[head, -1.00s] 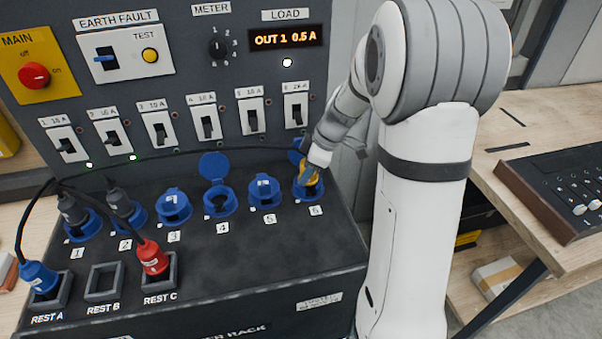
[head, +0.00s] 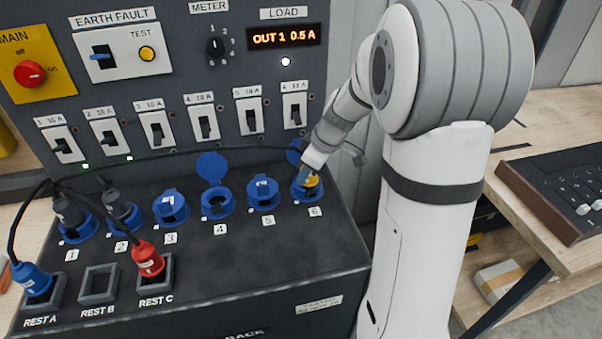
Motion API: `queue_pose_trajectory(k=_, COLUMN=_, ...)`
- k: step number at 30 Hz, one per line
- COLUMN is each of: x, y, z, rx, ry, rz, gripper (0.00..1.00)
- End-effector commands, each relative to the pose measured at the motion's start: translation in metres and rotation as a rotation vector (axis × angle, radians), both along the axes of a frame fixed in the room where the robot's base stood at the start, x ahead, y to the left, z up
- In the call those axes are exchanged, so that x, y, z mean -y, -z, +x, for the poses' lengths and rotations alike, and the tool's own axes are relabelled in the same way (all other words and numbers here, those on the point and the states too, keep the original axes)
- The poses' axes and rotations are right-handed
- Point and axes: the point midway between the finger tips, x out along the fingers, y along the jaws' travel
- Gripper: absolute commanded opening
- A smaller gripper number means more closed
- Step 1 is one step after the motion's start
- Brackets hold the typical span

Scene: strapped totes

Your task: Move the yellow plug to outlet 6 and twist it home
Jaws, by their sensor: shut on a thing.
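The yellow plug (head: 313,181) is at outlet 6 (head: 299,194), a blue socket at the right end of the outlet row. Only a small patch of yellow shows; the rest is hidden by my gripper and the socket rim. My gripper (head: 306,176) is shut on the plug and reaches down from the upper right. The plug appears to be inside the socket mouth, but its depth and twist cannot be told. The blue lid of outlet 6 (head: 295,150) stands open behind it.
Outlet 4 (head: 217,204) has its lid up; outlets 3 (head: 171,211) and 5 (head: 263,194) look covered. Dark plugs fill outlets 1 and 2. A blue plug (head: 37,279) sits in REST A and a red plug (head: 148,260) in REST C; REST B (head: 98,285) is empty. Breakers line the panel above.

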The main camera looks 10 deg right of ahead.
Motion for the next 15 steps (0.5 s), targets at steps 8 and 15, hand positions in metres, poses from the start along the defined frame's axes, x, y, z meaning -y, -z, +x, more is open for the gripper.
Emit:
queue_pose_trajectory(k=8, x=-0.0014, y=-0.0008, z=0.0004, rx=-0.001, ry=0.089, rz=0.004, gripper=0.11)
queue_pose_trajectory(k=15, x=-0.0014, y=-0.0004, z=0.0001, rx=-0.002, ry=0.115, rz=0.003, gripper=0.11)
